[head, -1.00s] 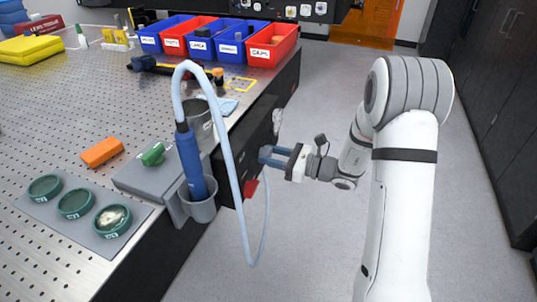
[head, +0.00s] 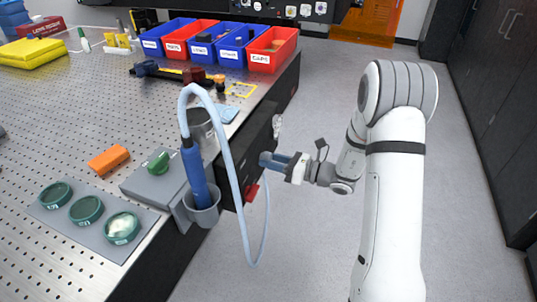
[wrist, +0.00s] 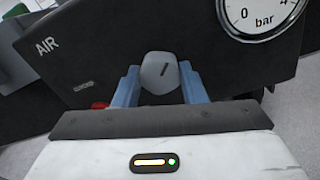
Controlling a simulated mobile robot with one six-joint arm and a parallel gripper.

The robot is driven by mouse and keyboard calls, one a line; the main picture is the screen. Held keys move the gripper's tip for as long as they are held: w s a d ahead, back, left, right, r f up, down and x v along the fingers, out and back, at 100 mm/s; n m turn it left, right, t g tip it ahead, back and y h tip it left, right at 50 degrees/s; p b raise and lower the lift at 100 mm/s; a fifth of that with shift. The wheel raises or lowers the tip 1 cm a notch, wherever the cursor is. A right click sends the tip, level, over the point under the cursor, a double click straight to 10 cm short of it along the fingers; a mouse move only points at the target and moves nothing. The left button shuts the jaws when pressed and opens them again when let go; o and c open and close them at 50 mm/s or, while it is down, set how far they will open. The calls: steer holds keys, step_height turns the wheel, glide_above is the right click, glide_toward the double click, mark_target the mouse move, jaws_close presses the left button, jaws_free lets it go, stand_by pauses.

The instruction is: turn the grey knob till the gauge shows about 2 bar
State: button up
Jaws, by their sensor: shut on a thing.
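The grey knob (wrist: 158,73) sits on the black AIR panel (wrist: 100,50), with a short dark mark line tilted slightly from upright. My gripper (wrist: 157,84) is shut on it, one blue finger against each side. In the head view my gripper (head: 272,160) reaches the bench's dark front side, and the knob is hidden there. The gauge (wrist: 262,12) is at the wrist view's top right, cut off by the frame. Its 0, 4 and "bar" show; I cannot see the needle, so the pressure is unreadable.
A red part (wrist: 99,105) is left of my left finger, low on the panel. A pale blue hose (head: 230,160) loops down from the blue tool (head: 194,170) in its grey cup (head: 203,214), near my gripper. The floor on the right is clear.

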steer(key=shift+w+d+r+m+p, duration=0.1)
steer(key=shift+d+m+p, duration=0.05)
steer(key=shift+m+p, duration=0.45)
steer(key=shift+w+d+r+m+p, duration=0.1)
steer(key=shift+m+p, duration=0.35)
steer(key=shift+m, duration=0.15)
steer(key=shift+f, duration=0.1)
steer(key=o, duration=0.8)
steer(key=shift+f, duration=0.1)
steer(key=shift+o, duration=0.9)
steer(key=shift+a, duration=0.1)
steer(key=v, duration=0.8)
